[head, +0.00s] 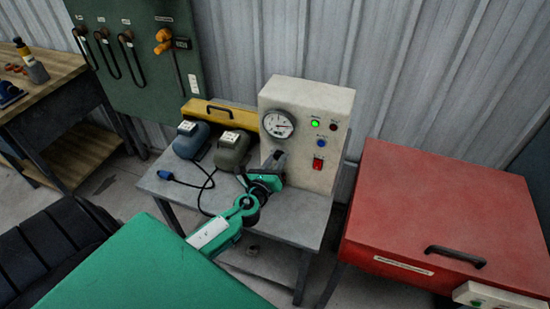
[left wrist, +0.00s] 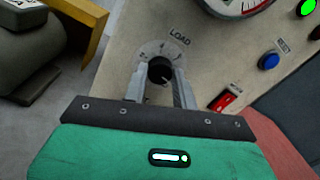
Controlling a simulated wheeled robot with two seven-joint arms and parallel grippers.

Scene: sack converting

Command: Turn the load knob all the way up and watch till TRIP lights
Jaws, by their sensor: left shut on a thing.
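The load knob (left wrist: 160,71) is a black dial under the word LOAD on the cream test panel, which also shows in the head view (head: 338,108). My left gripper (left wrist: 159,82) is shut on the knob, one finger at each side. In the head view my left gripper (head: 275,163) reaches the lower left of the panel and hides the knob. A green lamp (head: 315,123) is lit at the top. A dark red lamp (head: 334,126) beside it looks unlit; its label is too small to read. A round gauge (head: 278,124) has its needle hard to read. My right gripper is not in view.
A blue button (head: 320,143) and a red switch (head: 318,164) are right of my gripper. Two motor-like units, blue (head: 192,139) and olive (head: 232,149), stand left on the grey bench (head: 292,213). A red cabinet (head: 450,200) stands at right.

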